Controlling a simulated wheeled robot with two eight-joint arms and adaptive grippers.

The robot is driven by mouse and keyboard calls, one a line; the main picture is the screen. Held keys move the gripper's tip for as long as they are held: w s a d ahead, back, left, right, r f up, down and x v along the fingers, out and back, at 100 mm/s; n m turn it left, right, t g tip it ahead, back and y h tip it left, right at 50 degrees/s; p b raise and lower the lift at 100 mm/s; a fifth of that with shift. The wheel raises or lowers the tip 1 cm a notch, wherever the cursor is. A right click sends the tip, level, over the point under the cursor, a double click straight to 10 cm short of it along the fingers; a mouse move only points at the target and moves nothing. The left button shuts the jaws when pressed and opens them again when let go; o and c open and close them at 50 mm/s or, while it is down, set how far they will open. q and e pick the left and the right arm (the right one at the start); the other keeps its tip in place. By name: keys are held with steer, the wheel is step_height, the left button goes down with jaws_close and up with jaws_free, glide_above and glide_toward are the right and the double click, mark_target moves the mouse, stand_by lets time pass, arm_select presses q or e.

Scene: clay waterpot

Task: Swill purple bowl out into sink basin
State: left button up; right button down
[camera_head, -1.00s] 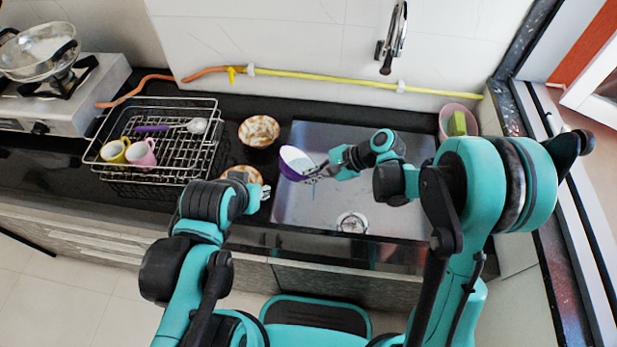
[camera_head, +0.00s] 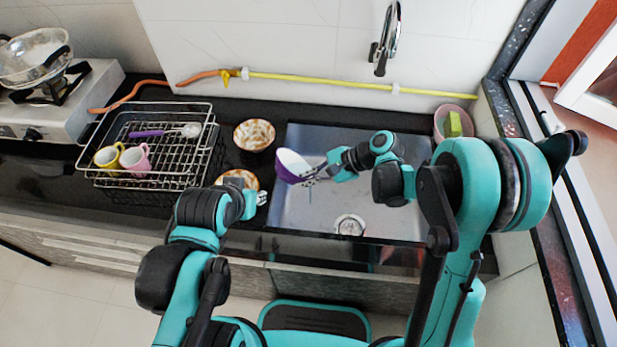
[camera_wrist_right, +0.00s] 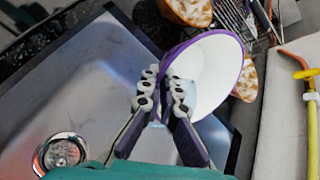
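The purple bowl (camera_head: 286,167), white inside, is held tilted over the left part of the sink basin (camera_head: 310,219). In the right wrist view its white interior (camera_wrist_right: 212,78) and purple rim show clearly, and I see no contents in the visible part. My right gripper (camera_head: 309,175) is shut on the bowl's rim; its two fingers (camera_wrist_right: 166,94) pinch the wall in the wrist view. My left gripper (camera_head: 262,198) hovers left of the basin, near a patterned bowl; its fingers are too small to tell open from shut. The basin's drain (camera_head: 350,225) is uncovered.
Two orange-and-white patterned bowls, one behind (camera_head: 254,135) and one in front (camera_head: 240,179), stand left of the basin. A dish rack (camera_head: 190,172) holds cups and a ladle. A tap (camera_head: 384,50) is above the basin; a pink container (camera_head: 440,123) stands at its right.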

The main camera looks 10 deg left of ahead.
steer(key=shift+d+y+b, duration=0.1)
steer(key=shift+y+b, duration=0.3)
steer(key=shift+b, duration=0.15)
steer(key=shift+w, duration=0.1)
stand_by(0.5)
steer(key=shift+d+g+y+b, duration=0.1)
steer(key=shift+g+y+b, duration=0.2)
steer(key=shift+b, duration=0.15)
steer(key=shift+w+r+m+b, duration=0.1)
steer(key=shift+r+m+b, duration=0.15)
steer(key=shift+m+b, duration=0.05)
steer(key=shift+d, duration=0.1)
steer(key=shift+r, duration=0.15)
